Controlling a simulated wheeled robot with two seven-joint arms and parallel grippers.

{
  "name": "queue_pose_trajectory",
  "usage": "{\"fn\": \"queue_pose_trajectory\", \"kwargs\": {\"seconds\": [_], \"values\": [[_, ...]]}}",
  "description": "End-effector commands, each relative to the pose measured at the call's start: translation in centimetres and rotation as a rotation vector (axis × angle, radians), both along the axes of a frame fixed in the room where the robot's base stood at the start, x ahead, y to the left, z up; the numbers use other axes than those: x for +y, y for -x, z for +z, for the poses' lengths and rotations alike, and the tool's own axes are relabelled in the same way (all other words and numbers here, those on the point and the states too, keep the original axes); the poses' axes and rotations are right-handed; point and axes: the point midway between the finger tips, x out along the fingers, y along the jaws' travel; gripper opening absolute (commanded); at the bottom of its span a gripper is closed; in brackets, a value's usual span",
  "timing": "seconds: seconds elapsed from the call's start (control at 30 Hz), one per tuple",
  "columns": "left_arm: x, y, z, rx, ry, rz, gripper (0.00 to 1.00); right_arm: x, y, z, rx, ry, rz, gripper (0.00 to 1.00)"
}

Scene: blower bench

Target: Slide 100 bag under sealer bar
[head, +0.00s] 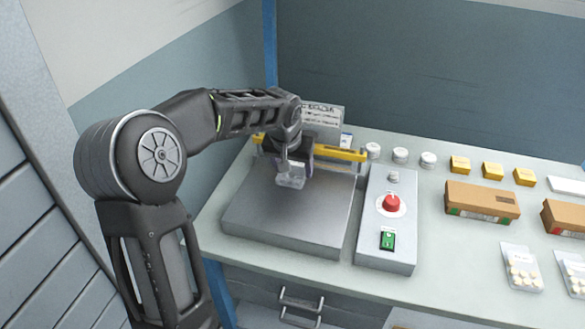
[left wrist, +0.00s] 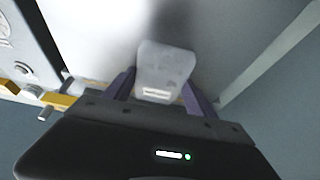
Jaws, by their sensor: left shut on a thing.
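A small clear bag (head: 291,181) with a pale label is held above the sealer's flat grey plate (head: 260,222); its print is too small to read. My left gripper (head: 292,168) is shut on the bag's end, and the bag sticks out past the fingertips. In the left wrist view the bag (left wrist: 166,66) lies between the two purple fingers. The yellow sealer bar (head: 342,154) runs across the back of the plate, behind the gripper, which hides its middle. A bit of the bar (left wrist: 58,100) shows at the left of the wrist view. My right gripper is out of view.
A grey control box (head: 372,246) with a red knob (head: 391,202) and green switch (head: 387,240) stands right of the plate. White jars (head: 400,156), yellow boxes (head: 492,171), brown cartons (head: 481,202) and other bags (head: 521,268) lie further right. A sign (head: 322,117) stands behind the bar.

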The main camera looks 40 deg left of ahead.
Motion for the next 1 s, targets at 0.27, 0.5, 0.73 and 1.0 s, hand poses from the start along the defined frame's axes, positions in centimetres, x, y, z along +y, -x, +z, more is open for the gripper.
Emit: {"fn": "queue_pose_trajectory", "kwargs": {"seconds": [0.27, 0.5, 0.73, 1.0], "values": [[0.00, -0.01, 0.03, -0.001, 0.000, 0.000, 0.14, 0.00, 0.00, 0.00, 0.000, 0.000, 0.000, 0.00], [-0.01, -0.01, -0.19, -0.001, 0.000, 0.000, 0.14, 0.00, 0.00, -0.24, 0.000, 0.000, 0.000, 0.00], [0.00, 0.00, -0.35, -0.001, 0.000, 0.000, 0.69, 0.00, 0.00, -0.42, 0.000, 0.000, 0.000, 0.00], [0.00, 0.01, -0.37, 0.000, 0.000, 0.000, 0.90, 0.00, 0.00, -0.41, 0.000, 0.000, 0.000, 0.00]]}}
